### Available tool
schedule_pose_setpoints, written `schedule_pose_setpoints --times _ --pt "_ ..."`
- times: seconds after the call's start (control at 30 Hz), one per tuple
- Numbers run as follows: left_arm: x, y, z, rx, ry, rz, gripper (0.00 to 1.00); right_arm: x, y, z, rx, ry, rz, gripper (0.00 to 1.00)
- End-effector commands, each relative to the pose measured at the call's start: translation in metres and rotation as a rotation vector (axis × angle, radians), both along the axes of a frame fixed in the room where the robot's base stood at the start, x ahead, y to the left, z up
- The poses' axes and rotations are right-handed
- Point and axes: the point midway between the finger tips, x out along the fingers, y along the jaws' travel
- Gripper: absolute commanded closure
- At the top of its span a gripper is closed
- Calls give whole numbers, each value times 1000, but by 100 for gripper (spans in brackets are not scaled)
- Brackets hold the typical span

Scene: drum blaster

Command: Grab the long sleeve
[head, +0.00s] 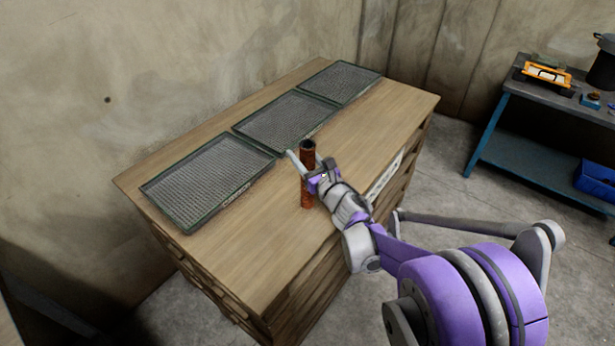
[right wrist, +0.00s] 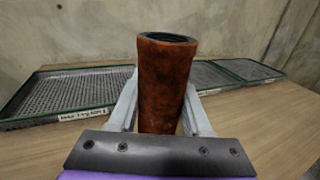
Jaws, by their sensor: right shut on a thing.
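The long sleeve is a rusty brown-orange tube with a dark open top (head: 307,160). It stands upright at the wooden cabinet top, near its front edge. In the right wrist view the sleeve (right wrist: 166,85) stands between the two grey fingers. My right gripper (head: 308,170) is shut on the sleeve at its middle. In the head view the gripper covers part of the sleeve. Whether its bottom touches the wood I cannot tell. My left gripper is not in view.
Three mesh trays stand in a row along the back of the cabinet (head: 260,262): a left tray (head: 208,180), a middle tray (head: 285,120) and a far tray (head: 340,82). A blue-framed bench (head: 530,160) stands at the right.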

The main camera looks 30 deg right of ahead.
Motion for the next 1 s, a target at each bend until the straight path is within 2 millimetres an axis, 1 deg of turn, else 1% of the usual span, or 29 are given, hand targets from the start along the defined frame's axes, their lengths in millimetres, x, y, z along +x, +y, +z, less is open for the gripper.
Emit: schedule_pose_setpoints --times 0.03,0.13,0.17,1.0 --pt "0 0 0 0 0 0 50 0 0 0 0 0 0 81" --pt "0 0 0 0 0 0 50 0 0 0 0 0 0 99" --pt "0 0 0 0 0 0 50 0 0 0 0 0 0 100" --pt "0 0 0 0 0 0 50 0 0 0 0 0 0 100"
